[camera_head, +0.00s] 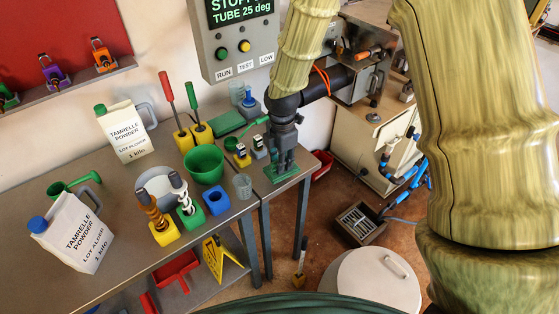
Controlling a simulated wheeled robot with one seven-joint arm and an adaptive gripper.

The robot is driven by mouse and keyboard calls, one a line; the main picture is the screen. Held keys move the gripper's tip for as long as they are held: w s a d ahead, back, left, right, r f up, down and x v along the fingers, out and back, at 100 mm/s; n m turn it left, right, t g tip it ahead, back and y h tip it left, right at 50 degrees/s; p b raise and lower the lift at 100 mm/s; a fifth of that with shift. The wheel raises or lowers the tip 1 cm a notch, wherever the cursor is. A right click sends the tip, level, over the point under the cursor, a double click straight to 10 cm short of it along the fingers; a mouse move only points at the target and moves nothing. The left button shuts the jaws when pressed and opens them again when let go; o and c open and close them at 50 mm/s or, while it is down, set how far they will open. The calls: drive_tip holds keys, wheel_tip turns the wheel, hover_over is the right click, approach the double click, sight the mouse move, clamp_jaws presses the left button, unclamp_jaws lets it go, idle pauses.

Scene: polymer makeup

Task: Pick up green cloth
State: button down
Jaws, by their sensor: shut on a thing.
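My gripper (283,167) points down over the right end of the metal table. Its fingers are shut on a flat green cloth (273,177). The cloth is low, at or just above the table's front right corner; I cannot tell whether it touches the tabletop. The fingers hide part of the cloth.
A green bowl (204,165), a clear cup (242,187) and a blue block (216,201) stand left of my gripper. A flat green block (228,123) lies near the wall. A white lidded drum (372,285) stands below.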

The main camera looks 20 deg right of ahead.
drive_tip(key=s+r+b, duration=0.1)
drive_tip(key=s+b, duration=0.2)
drive_tip(key=s, duration=1)
drive_tip(key=shift+s+a+r, duration=0.15)
drive_tip(key=shift+s+a, duration=0.05)
drive_tip(key=shift+a, duration=0.2)
drive_tip(key=c, duration=1.9)
unclamp_jaws()
drive_tip(key=shift+c, duration=1.5)
drive_tip(key=shift+w, duration=0.1)
